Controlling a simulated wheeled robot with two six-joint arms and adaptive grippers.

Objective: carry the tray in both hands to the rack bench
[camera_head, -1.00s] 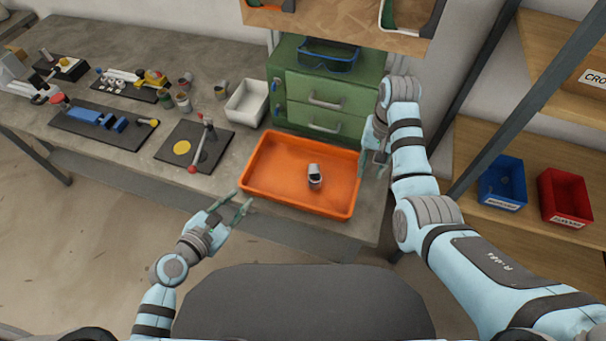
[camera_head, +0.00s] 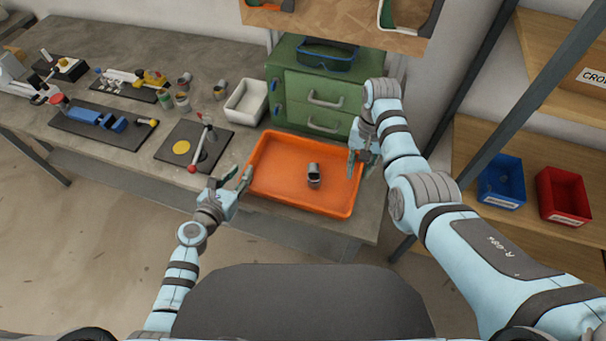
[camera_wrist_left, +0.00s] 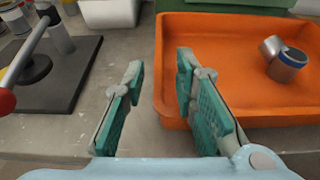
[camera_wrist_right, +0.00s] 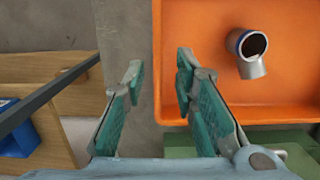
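The orange tray (camera_head: 283,188) lies on the grey bench near its front right edge, with a grey pipe elbow (camera_head: 314,175) inside it. The tray also shows in the left wrist view (camera_wrist_left: 215,60) and the right wrist view (camera_wrist_right: 195,40). My left gripper (camera_head: 240,180) is open at the tray's left side; in its wrist view the right finger is close to the tray wall and no object is between the fingers. My right gripper (camera_head: 360,160) is open at the tray's right side, one finger overlapping the rim in its wrist view. I cannot tell whether either touches.
A green drawer cabinet (camera_head: 310,95) and a white bin (camera_head: 246,103) stand behind the tray. A toggle fixture on a dark plate (camera_head: 180,158) is to its left. At right, a wooden shelf holds a blue bin (camera_head: 502,180) and a red bin (camera_head: 563,195).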

